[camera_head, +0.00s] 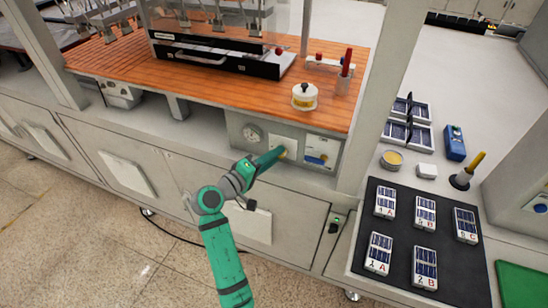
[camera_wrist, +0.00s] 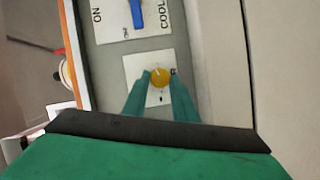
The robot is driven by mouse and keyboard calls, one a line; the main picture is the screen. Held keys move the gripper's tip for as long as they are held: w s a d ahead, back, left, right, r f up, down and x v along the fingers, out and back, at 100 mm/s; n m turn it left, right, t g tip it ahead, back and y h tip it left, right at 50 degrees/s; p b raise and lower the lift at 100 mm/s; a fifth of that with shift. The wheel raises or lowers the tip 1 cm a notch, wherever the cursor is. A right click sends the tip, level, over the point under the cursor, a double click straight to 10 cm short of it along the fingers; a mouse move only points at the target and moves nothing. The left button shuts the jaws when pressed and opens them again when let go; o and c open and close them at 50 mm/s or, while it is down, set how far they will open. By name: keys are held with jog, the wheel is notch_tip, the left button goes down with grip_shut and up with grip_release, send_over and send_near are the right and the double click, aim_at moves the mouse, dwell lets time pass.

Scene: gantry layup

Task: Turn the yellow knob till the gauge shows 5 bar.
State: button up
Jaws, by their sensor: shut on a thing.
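The yellow knob (camera_wrist: 159,77) sits on a white plate (camera_wrist: 132,66) on a grey panel in the wrist view. My gripper (camera_wrist: 160,82) is shut on the knob, one teal finger on each side of it. In the head view my gripper (camera_head: 281,152) reaches the panel under the wooden bench and largely hides the knob. The round gauge (camera_head: 252,134) is on the same panel, left of my gripper. Its needle and figures are too small to read. The gauge is not in the wrist view.
A blue switch handle (camera_wrist: 137,14) on a plate marked ON and COOL is close beside the knob. A black mat (camera_head: 400,284) with several labelled cases lies at the right. The wooden bench top (camera_head: 232,88) overhangs the panel. The floor at the lower left is clear.

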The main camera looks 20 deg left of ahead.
jog(key=shift+d+m+g, duration=0.1)
jog(key=shift+m+g, duration=0.2)
jog(key=shift+m, duration=0.4)
jog(key=shift+y, duration=0.3)
jog(key=o, duration=1)
jog(key=shift+o, duration=0.2)
jog(key=shift+s, duration=0.1)
jog(key=v, duration=1)
jog(key=shift+s+a, duration=0.25)
jog(key=shift+s, duration=0.05)
